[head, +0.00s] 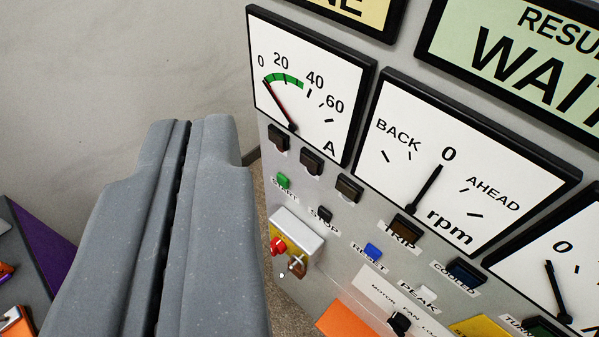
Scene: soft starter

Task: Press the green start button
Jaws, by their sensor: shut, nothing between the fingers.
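The green start button (283,181) sits on the grey control panel (345,225), with a START label just below it. It is small and lies near the panel's left edge. My gripper (190,125) is shut and empty, its two grey fingers side by side in the left half of the head view. The fingertips are left of the green button in the picture and apart from it. Nothing covers the button. I cannot tell the depth between fingertips and panel.
A black stop button (321,214) and blue reset button (373,251) are close by. Below START, a box (297,236) carries a red knob (278,246). Gauges (310,85) are above; the display reads WAIT (530,65). A purple-edged surface (40,250) holds objects at lower left.

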